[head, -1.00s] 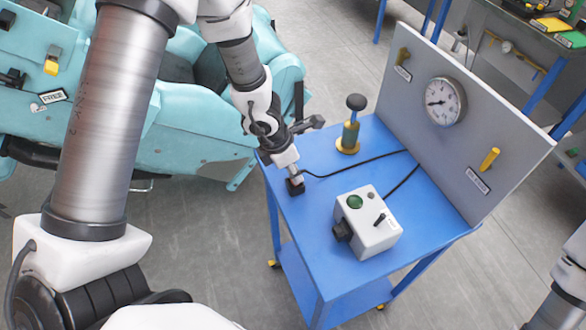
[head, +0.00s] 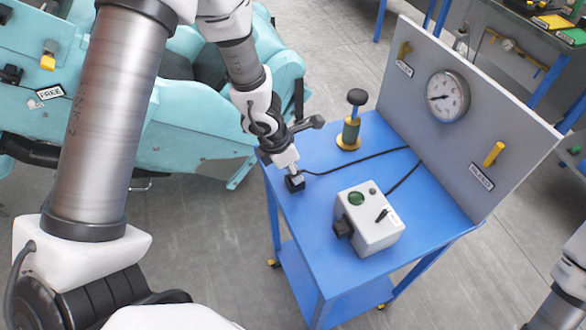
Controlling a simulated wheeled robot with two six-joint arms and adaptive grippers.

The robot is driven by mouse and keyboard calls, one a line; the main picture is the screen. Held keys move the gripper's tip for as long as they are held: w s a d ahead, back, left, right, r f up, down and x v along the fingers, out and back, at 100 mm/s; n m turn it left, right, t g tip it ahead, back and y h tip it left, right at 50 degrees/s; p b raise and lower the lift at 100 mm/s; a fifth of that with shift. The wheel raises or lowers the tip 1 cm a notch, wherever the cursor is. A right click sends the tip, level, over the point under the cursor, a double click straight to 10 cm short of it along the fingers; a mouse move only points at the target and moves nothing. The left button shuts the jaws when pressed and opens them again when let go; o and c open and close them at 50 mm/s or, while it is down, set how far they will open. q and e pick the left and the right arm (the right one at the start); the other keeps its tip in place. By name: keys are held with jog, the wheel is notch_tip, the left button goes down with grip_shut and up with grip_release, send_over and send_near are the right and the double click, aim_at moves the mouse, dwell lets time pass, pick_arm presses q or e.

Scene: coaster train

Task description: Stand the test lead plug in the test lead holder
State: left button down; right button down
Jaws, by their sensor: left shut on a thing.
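My left gripper (head: 287,163) is over the near-left edge of the blue cart top, pointing down. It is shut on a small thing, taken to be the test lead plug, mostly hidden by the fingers. A black lead (head: 330,171) runs from just beside the fingertips across the cart to the grey panel. A small black block (head: 295,184) is directly below the fingertips; it looks like the test lead holder. I cannot tell whether the plug is in the block or just above it. My right gripper is out of view.
A white box (head: 375,235) with a green round face stands on the blue cart (head: 315,225). Behind are a black-knobbed, yellow-based post (head: 351,130) and an upright grey panel (head: 410,105) with a gauge (head: 446,95). A teal coaster car (head: 195,150) is at left.

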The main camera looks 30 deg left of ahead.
pick_arm(q)
jog(key=shift+r+p, duration=1.45)
jog(key=shift+r, duration=0.1)
jog(key=shift+f+b, duration=1.6)
jog(key=shift+b, duration=0.25)
dwell(0.9)
jog(key=c, duration=0.9)
grip_release()
jog(key=shift+o, duration=0.2)
jog(key=shift+r, duration=0.1)
